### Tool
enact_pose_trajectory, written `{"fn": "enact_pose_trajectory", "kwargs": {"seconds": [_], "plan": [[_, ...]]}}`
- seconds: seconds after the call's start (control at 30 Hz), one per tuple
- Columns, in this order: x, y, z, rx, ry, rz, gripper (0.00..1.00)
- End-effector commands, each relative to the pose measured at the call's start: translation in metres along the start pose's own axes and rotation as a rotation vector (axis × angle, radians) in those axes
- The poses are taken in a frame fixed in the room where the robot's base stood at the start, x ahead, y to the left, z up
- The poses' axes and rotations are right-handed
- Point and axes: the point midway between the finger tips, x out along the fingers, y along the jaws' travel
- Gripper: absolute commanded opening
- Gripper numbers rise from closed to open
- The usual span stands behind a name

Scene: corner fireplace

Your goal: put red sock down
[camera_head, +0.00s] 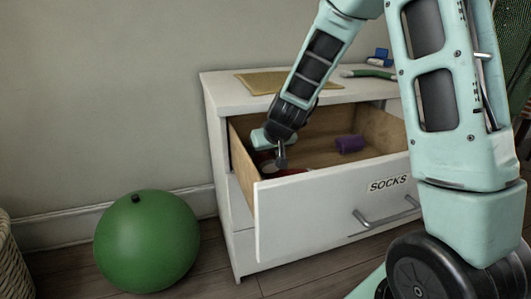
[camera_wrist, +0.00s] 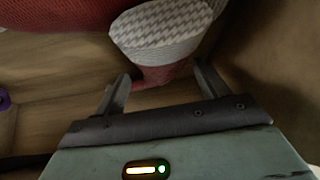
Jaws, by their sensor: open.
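The red sock (camera_head: 268,166) lies in the open drawer (camera_head: 300,222) labelled SOCKS, near its left end, mostly hidden by my gripper and the drawer front. In the wrist view the sock (camera_wrist: 70,15) is large and red, with a pale patterned band (camera_wrist: 163,33). My gripper (camera_head: 282,160) reaches down inside the drawer. In the wrist view my gripper (camera_wrist: 160,85) is open, its fingers apart, with a narrow red part of the sock near the left finger. I cannot tell whether a finger touches it.
A purple rolled item (camera_head: 350,144) lies farther right in the drawer; its edge shows at the left of the wrist view. The white dresser (camera_head: 222,92) carries a tan mat (camera_head: 262,82) on top. A green ball (camera_head: 147,242) stands on the floor at left.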

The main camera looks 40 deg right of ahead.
Motion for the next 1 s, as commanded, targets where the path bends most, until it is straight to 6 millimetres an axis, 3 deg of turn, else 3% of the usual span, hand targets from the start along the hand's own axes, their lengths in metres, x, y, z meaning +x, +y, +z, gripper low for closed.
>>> {"fn": "enact_pose_trajectory", "kwargs": {"seconds": [0.23, 0.7, 1.0], "plan": [[-0.014, 0.000, -0.006, 0.001, 0.001, 0.000, 0.73], [-0.109, -0.001, -0.007, -0.001, 0.002, -0.001, 0.73], [-0.125, 0.000, -0.004, 0.000, 0.000, 0.000, 0.73]]}}
